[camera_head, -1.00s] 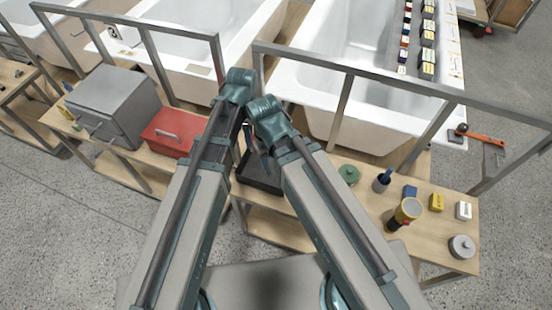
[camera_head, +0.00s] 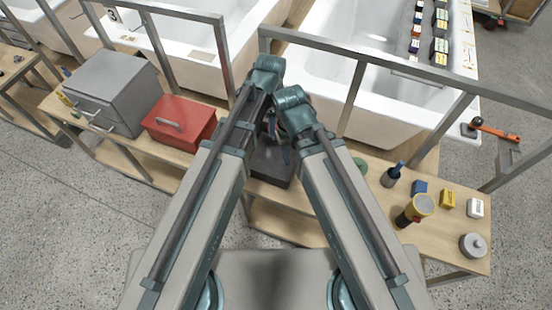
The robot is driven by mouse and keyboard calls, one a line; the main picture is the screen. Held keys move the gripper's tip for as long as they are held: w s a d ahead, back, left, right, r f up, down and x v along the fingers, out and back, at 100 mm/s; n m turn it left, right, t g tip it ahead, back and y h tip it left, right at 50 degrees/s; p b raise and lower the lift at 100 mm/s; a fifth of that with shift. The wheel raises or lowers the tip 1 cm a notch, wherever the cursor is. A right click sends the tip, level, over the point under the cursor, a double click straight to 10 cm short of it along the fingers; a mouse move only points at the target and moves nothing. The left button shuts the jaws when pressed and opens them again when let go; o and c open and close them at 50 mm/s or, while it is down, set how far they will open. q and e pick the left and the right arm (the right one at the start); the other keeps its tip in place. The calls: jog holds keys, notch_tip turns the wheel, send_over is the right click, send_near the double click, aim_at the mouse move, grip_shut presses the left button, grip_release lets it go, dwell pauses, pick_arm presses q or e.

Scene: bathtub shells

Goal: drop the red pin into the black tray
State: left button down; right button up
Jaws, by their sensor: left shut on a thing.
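The black tray (camera_head: 268,172) lies on the wooden bench, between my two arms, partly covered by them. My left gripper (camera_head: 271,128) points down over the tray's back part, mostly hidden behind the arm links. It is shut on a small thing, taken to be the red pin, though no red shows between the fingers. My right gripper (camera_head: 285,153) is close beside it over the tray, also largely hidden; its jaws cannot be made out.
A red box (camera_head: 180,124) and a grey drawer box (camera_head: 113,90) stand left of the tray. Metal rails and white bathtubs lie behind.

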pick_arm(q)
notch_tip(320, 180, down, 10)
jog(key=w+n+b, duration=0.1)
jog(key=n+b, duration=0.5)
jog(key=b, duration=0.1)
jog(key=shift+w+n+b, duration=0.2)
jog(key=shift+n+b, duration=0.1)
jog(key=shift+n, duration=0.1)
pick_arm(e)
notch_tip(320, 180, down, 10)
pick_arm(q)
jog(key=shift+d, duration=0.1)
notch_tip(320, 180, down, 6)
jog(key=b, duration=0.6)
jog(key=shift+r, duration=0.1)
pick_arm(e)
notch_tip(320, 180, down, 6)
jog(key=shift+r, duration=0.1)
pick_arm(q)
jog(key=shift+c, duration=2.2)
grip_release()
jog(key=shift+r, duration=0.15)
pick_arm(e)
jog(key=shift+r, duration=0.2)
